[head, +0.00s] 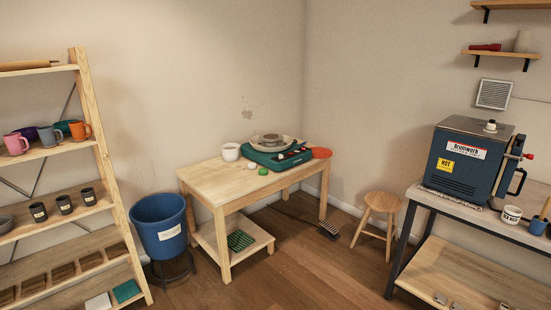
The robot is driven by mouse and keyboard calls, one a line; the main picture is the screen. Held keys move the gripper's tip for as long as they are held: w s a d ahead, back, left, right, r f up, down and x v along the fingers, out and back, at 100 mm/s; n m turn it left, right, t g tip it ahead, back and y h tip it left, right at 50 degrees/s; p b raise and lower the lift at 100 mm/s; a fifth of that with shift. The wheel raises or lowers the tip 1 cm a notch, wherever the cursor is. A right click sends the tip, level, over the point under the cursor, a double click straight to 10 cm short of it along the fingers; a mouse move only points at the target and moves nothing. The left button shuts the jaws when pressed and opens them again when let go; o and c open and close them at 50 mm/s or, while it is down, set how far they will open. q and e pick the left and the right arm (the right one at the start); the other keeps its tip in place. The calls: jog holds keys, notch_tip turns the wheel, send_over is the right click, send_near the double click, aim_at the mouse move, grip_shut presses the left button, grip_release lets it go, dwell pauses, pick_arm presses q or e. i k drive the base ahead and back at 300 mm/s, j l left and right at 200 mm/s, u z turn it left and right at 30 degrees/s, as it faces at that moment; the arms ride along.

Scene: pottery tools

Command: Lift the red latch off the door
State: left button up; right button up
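A blue kiln (460,175) with a grey top stands on the metal-framed bench at the right. A small red-tipped latch (528,156) sticks out from the kiln's right side, near the top of the door edge. The door face is turned mostly away to the right, so I cannot tell how the latch sits on it. A dark curved handle (520,181) shows below the latch. Neither of my grippers is in view.
Open wooden floor lies between.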

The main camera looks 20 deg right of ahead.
aim_at(529, 156)
jog(key=l, duration=0.45)
jog(key=i+l, duration=0.15)
jog(key=l, duration=0.3)
jog(key=l+z, duration=0.1)
jog(key=l, duration=0.35)
jog(key=i+l, duration=0.15)
jog(key=l, duration=0.3)
jog(key=l+z, duration=0.6)
jog(key=z, duration=0.15)
jog(key=l+z, duration=0.65)
jog(key=z, duration=0.15)
jog(key=i+j, duration=0.05)
